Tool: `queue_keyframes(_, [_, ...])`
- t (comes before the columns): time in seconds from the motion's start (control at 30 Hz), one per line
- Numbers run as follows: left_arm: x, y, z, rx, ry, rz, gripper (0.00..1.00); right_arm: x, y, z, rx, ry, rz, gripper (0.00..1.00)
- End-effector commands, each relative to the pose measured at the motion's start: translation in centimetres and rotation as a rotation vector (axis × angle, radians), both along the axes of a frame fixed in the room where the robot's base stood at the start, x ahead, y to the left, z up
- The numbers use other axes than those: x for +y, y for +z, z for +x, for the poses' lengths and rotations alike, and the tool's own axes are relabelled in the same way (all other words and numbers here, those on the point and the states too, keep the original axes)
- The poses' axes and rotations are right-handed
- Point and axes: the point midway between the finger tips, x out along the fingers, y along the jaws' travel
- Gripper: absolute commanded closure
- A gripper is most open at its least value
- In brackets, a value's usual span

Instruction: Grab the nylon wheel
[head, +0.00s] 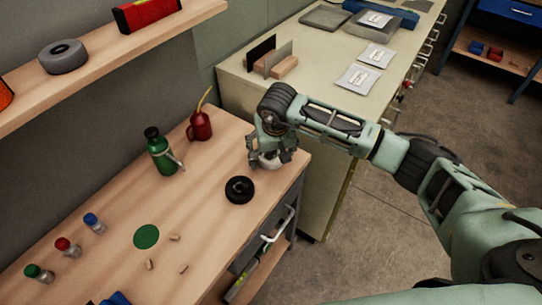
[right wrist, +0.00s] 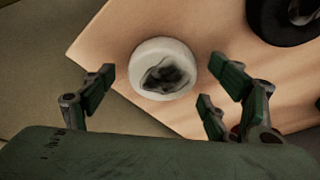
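The nylon wheel (right wrist: 163,64) is a white disc with a dark, uneven centre. It lies near the corner of the wooden bench top in the right wrist view. In the head view the white wheel (head: 269,162) shows partly, under my right gripper (head: 271,153). In the right wrist view my right gripper (right wrist: 160,92) is open, with its green-padded fingers apart on either side of the wheel. I see no finger touching it. My left gripper is not in view.
A black wheel (head: 239,190) lies close by on the bench (head: 205,215). A green bottle (head: 163,152) and a red oil can (head: 200,125) stand farther back. A beige cabinet (head: 330,185) stands beyond the bench's right end. A shelf (head: 110,55) overhangs the back left.

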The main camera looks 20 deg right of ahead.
Motion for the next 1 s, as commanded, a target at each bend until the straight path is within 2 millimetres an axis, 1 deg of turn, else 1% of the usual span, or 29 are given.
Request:
queue_keyframes(0.03, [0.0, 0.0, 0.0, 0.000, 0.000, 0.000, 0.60, 0.0, 0.0, 0.0, 0.000, 0.000, 0.000, 0.25])
queue_keyframes(0.07, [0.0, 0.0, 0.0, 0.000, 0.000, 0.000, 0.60, 0.0, 0.0, 0.0, 0.000, 0.000, 0.000, 0.28])
queue_keyframes(0.5, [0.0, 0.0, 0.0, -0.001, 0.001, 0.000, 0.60, 0.0, 0.0, 0.0, 0.000, -0.001, 0.000, 0.66])
queue_keyframes(0.57, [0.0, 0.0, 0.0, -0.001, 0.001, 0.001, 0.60, 0.0, 0.0, 0.0, 0.000, -0.001, 0.000, 0.71])
queue_keyframes(0.83, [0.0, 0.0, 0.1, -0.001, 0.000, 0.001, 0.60, 0.0, 0.2, 0.0, -0.001, -0.001, 0.000, 0.71])
queue_keyframes(1.0, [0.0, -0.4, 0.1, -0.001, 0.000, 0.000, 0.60, 0.0, 1.3, 0.1, -0.004, 0.000, 0.002, 0.71])
